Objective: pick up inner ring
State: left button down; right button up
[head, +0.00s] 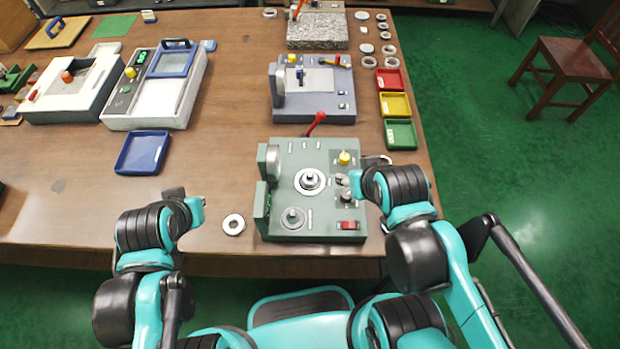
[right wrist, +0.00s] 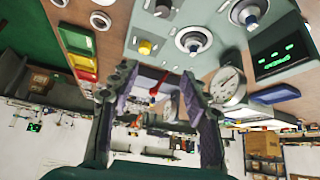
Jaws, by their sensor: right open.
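Several metallic rings lie on the table; I cannot tell by look which is the inner ring. One ring (head: 234,225) lies flat left of the green-grey machine (head: 328,228), between my two grippers. Another ring (head: 310,181) sits around the machine's central post. More rings (head: 369,62) lie at the far right, and a ring (right wrist: 101,20) shows in the right wrist view. My right gripper (head: 347,188) is over the machine's right side; in its wrist view it is open and empty (right wrist: 158,75). My left gripper (head: 186,198) is near the table's front edge, its fingers unclear.
Red (head: 390,79), yellow (head: 394,104) and green (head: 400,134) trays line the right edge. A blue tray (head: 143,153) lies left. A red-handled lever (head: 316,122) rises behind the machine. Another grey machine (head: 313,105) stands behind. The table left of the machine is mostly clear.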

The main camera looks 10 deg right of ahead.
jog(key=shift+o, duration=1.1)
jog(key=m+g+p, duration=0.1)
jog(key=m+g, duration=0.6)
jog(key=m, duration=0.9)
send_over(310, 174)
jog(key=f, duration=0.5)
jog(key=d+f, duration=0.1)
jog(key=f, duration=0.1)
jog(key=shift+w+f, duration=0.15)
jog(key=shift+w, duration=0.05)
jog(key=shift+a+f+m, duration=0.1)
jog(key=shift+f+m, duration=0.15)
jog(key=shift+m, duration=0.05)
notch_tip(310, 174, down, 3)
jog(key=shift+r+b, duration=0.1)
jog(key=shift+b, duration=0.35)
jog(key=f, duration=0.1)
jog(key=f+b, duration=0.1)
jog(key=f, duration=0.1)
jog(key=f+b, duration=0.1)
jog(key=f, duration=0.1)
jog(key=shift+s+a, duration=0.15)
jog(key=shift+a, duration=0.2)
jog(key=shift+r, duration=0.1)
grip_shut()
